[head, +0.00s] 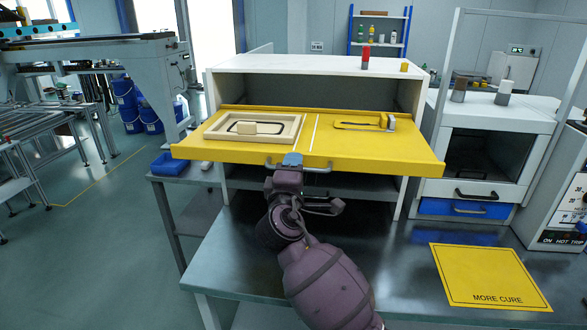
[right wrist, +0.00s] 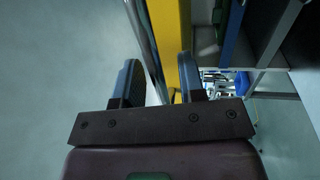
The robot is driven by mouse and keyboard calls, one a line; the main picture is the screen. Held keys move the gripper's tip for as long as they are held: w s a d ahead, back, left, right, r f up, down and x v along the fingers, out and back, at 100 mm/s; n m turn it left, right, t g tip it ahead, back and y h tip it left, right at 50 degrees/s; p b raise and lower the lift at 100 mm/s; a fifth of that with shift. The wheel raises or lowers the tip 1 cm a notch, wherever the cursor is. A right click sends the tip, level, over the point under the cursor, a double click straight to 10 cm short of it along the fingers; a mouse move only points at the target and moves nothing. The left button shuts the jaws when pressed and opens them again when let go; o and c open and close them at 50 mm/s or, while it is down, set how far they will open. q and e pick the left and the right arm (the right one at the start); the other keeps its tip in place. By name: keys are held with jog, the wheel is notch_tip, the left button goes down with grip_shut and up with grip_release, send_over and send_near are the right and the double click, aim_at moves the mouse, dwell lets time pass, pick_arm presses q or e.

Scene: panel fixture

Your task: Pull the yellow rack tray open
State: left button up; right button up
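The yellow rack tray (head: 350,160) sticks out from the front of the white rack (head: 290,64), with its upper surface exposed. A metal bar handle (head: 318,170) runs along its front edge. My right gripper (head: 291,162) is at the left part of this handle. In the right wrist view its two fingers (right wrist: 160,85) stand apart, one on each side of the handle bar (right wrist: 150,50), with a gap showing. The yellow tray front (right wrist: 166,25) lies beyond the bar. Contact with the bar cannot be made out. My left gripper is not in view.
On the tray lie a wooden frame (head: 212,131) with a pale block and a dark loop with a yellow block (head: 383,121). A red-grey cylinder (head: 366,57) stands on the rack. A yellow "MORE CURE" sheet (head: 485,270) lies on the metal bench (head: 235,255). A white oven unit (head: 510,120) stands right.

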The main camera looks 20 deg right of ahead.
jog(key=shift+s, duration=0.1)
jog(key=b+v, duration=0.1)
jog(key=v, duration=0.9)
jog(key=shift+s+b, duration=0.3)
jog(key=shift+b, duration=0.1)
jog(key=shift+a, duration=0.15)
